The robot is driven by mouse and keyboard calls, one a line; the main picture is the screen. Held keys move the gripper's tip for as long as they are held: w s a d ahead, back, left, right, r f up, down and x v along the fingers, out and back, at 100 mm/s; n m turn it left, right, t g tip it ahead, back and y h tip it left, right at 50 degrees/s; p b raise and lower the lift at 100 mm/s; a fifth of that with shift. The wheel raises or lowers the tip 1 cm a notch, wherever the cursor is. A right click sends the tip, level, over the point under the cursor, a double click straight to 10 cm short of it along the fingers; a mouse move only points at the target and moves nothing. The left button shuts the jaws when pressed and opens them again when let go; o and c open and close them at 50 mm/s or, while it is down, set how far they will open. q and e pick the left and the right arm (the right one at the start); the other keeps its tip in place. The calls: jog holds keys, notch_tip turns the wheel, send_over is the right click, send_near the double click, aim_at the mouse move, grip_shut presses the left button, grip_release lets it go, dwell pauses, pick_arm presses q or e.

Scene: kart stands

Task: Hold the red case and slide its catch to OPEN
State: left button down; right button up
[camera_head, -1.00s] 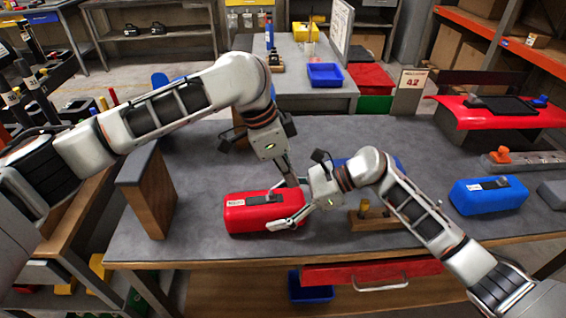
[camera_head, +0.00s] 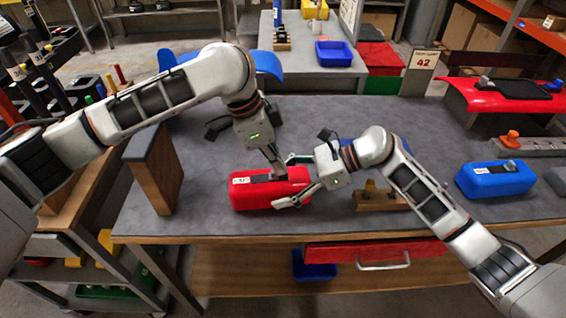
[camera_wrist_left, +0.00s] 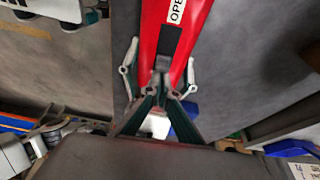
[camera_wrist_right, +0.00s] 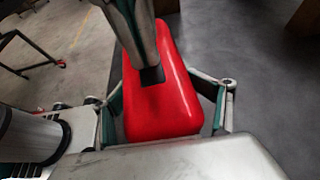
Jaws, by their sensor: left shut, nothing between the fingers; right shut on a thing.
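The red case (camera_head: 243,197) lies on the grey workbench, with a white label at its left end and a dark slot strip on top. In the left wrist view the label on the case (camera_wrist_left: 150,45) reads "OPE", cut off by the frame edge. The grey catch (camera_wrist_left: 162,64) sits at the slot's end away from that label. My left gripper (camera_head: 280,173) is shut and empty, pointing down at the catch; I cannot tell whether it touches. My right gripper (camera_head: 286,181) is shut on the right end of the case, with fingers on both sides.
A brown board (camera_head: 152,170) stands upright on the left of the bench (camera_head: 220,130). A wooden block (camera_head: 385,201) sits right of the case, under my right arm. A blue case (camera_head: 495,180) lies at the right. Bare bench lies between board and red case.

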aim_at(270, 176)
pick_arm(q)
jog(key=a, duration=0.3)
jog(key=shift+s, duration=0.1)
pick_arm(e)
jog(key=shift+f, duration=0.15)
jog(key=shift+d, duration=0.1)
pick_arm(q)
jog(key=d, duration=0.4)
jog(key=v, duration=1)
pick_arm(e)
jog(key=shift+c, duration=0.2)
pick_arm(q)
jog(key=shift+d, duration=0.1)
pick_arm(e)
jog(key=o, duration=0.9)
jog(key=shift+o, duration=0.5)
